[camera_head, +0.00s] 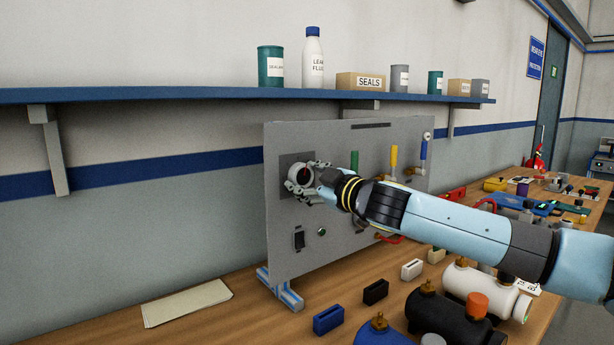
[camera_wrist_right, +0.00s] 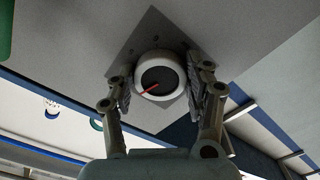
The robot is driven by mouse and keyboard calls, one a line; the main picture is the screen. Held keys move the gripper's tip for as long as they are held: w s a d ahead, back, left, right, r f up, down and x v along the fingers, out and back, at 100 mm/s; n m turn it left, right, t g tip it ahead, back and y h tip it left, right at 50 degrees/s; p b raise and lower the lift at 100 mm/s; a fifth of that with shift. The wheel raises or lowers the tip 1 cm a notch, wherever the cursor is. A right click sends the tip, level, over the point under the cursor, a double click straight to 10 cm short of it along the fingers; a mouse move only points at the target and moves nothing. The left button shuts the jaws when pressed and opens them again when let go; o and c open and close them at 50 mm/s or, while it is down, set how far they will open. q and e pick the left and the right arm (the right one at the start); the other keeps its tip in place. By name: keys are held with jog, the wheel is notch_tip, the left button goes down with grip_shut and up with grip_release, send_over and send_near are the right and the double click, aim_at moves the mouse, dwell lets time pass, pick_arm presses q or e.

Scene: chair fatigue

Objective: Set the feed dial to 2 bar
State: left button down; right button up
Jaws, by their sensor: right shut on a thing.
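The feed dial (camera_head: 299,173) is a round white-rimmed knob with a dark face and a red pointer, set on a darker square plate on the upright grey panel (camera_head: 290,230). My right gripper (camera_head: 305,180) is shut on the dial, with a finger on either side of its rim. In the right wrist view the dial (camera_wrist_right: 160,72) sits between the fingers of the gripper (camera_wrist_right: 163,92), and its red pointer points to the lower left. No scale marks or numbers can be read. My left gripper is not in view.
Below the dial the panel carries a black switch (camera_head: 299,238) and a green button (camera_head: 322,231). Green and yellow (camera_head: 394,157) handles stand farther right. Blocks and cylinders (camera_head: 440,313) crowd the bench in front. Paper (camera_head: 187,303) lies left of the panel; a shelf (camera_head: 200,95) runs above.

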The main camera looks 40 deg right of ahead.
jog(key=n+p, duration=0.2)
jog(key=n, duration=0.4)
jog(key=shift+r, duration=0.2)
jog(key=n+p, duration=0.2)
jog(key=n, duration=0.3)
jog(key=shift+f+n, duration=0.1)
jog(key=shift+n, duration=0.4)
jog(key=o, duration=1.2)
jog(key=shift+s, duration=0.1)
jog(key=s, duration=0.4)
jog(key=s+a, duration=0.1)
jog(key=s, duration=0.6)
jog(key=shift+s+a, duration=0.15)
jog(key=shift+s, duration=0.25)
